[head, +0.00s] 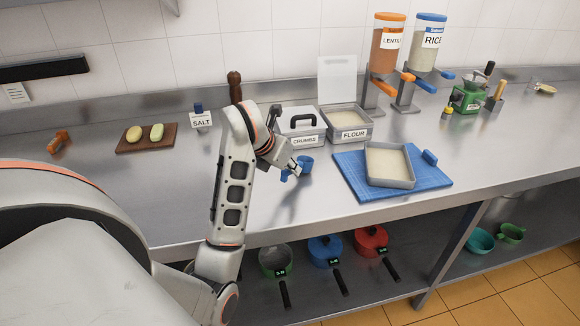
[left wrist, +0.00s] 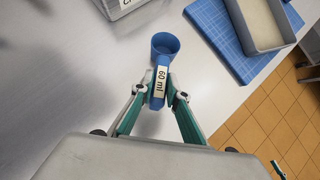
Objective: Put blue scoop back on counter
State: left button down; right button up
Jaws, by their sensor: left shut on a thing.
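The blue scoop (head: 305,163) is held near the front middle of the steel counter (head: 175,195), between the crumbs box and the blue mat. My left gripper (head: 293,170) is shut on its handle. In the left wrist view the scoop's cup (left wrist: 166,44) points away from my left gripper (left wrist: 159,90), and its handle carries a "60 ml" label. A dark blue reflection shows below it on the counter, so it seems to be above the surface; the exact gap is hard to tell. The cup's inside looks blue, with no contents visible.
A crumbs box (head: 301,139) and an open flour box (head: 345,134) stand behind the scoop. A blue mat (head: 432,183) with a shallow tray (head: 389,183) lies to the right. A board (head: 147,149) sits left. Bare counter lies around the scoop; the front edge is close.

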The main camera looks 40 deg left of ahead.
pick_arm(q)
jog(key=shift+f, duration=0.2)
jog(key=c, duration=1.9)
grip_release()
jog(key=v, duration=1.2)
